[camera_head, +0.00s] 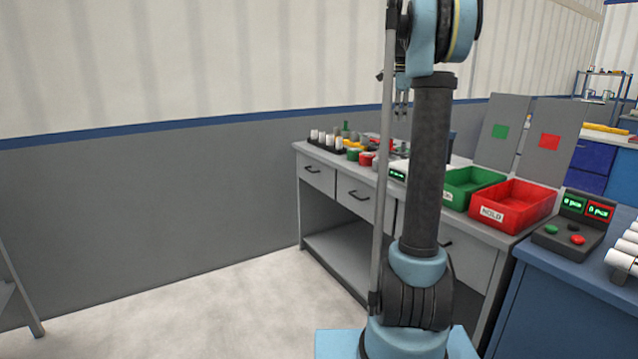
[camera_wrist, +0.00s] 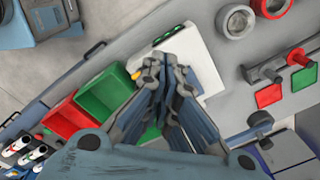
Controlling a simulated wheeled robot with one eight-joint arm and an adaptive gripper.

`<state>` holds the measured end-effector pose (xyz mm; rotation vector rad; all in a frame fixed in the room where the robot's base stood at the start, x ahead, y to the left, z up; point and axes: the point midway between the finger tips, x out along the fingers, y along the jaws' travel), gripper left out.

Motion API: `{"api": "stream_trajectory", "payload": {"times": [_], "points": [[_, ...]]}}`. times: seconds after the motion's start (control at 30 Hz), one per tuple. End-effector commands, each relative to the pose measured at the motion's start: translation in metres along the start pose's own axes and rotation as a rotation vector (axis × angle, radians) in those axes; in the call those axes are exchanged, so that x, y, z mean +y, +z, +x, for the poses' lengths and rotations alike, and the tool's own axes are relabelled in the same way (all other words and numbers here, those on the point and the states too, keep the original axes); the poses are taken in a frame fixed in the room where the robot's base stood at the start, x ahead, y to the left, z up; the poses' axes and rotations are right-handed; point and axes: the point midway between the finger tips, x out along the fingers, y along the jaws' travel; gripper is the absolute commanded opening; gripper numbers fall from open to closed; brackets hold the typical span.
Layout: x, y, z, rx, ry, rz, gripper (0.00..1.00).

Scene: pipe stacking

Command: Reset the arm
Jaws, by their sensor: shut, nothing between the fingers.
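My arm stands upright in the middle of the head view, in front of the workbench. My gripper (camera_head: 402,103) hangs pointing down above the bench, partly hidden behind the arm. In the wrist view my gripper (camera_wrist: 167,68) has its fingers drawn together at the tips, with nothing between them. It is over the bench, in front of a white device with a green display (camera_wrist: 185,45). It appears clear of the things below.
A green bin (camera_head: 468,186) and a red bin (camera_head: 513,205) stand on the grey workbench (camera_head: 470,228). Several pipe pieces (camera_head: 325,138) stand at its far left. A control box (camera_head: 573,226) sits on the blue table at right. The floor (camera_head: 190,300) at left is clear.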

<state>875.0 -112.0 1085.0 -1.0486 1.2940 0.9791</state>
Motion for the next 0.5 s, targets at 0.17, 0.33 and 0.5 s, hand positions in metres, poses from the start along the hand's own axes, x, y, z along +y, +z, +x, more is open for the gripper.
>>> {"api": "stream_trajectory", "payload": {"times": [0.17,0.33,0.5], "points": [[0.057,0.007,0.008,-0.002,-0.016,-0.198,0.00],[0.109,0.012,0.021,-0.001,-0.032,-0.392,0.00],[0.162,0.015,0.041,0.002,-0.048,-0.584,0.00]]}}
